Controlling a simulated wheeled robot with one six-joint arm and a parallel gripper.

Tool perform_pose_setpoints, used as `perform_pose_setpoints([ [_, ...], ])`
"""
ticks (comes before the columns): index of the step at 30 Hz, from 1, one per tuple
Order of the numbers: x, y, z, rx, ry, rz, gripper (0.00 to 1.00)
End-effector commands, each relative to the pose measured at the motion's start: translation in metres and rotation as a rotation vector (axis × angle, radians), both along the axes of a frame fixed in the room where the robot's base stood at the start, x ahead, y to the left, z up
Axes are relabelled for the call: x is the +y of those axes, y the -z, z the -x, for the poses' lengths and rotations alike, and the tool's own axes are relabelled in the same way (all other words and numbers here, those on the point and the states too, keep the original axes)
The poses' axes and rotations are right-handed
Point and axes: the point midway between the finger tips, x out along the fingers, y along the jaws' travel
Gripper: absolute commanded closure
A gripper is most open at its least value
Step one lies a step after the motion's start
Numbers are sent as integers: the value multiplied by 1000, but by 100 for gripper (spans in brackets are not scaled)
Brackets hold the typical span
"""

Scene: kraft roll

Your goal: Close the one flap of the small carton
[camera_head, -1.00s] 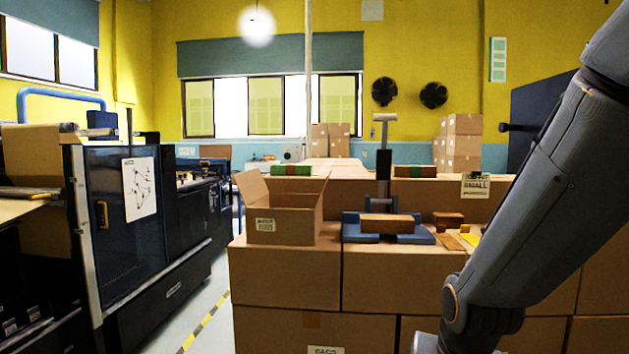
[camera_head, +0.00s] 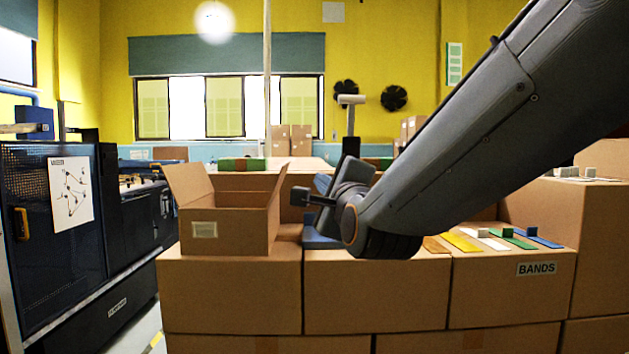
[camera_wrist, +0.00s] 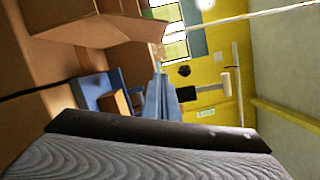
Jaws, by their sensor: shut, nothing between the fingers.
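The small carton (camera_head: 228,222) sits open on top of a row of larger boxes in the head view. The fingertips are not clear there.
A blue stand (camera_head: 318,238), partly hidden by my arm, is right of the carton. Coloured bands (camera_head: 505,237) lie on a box labelled BANDS (camera_head: 500,285) at the right. A dark machine (camera_head: 60,230) stands at the left. Open air lies above the carton.

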Motion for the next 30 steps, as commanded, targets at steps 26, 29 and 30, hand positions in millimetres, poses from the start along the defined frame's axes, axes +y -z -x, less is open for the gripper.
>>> perform_pose_setpoints([
  [26,48,-22,-86,2,0,3,100],
  [29,52,-22,-86,2,0,3,100],
  [30,52,-22,-86,2,1,2,100],
])
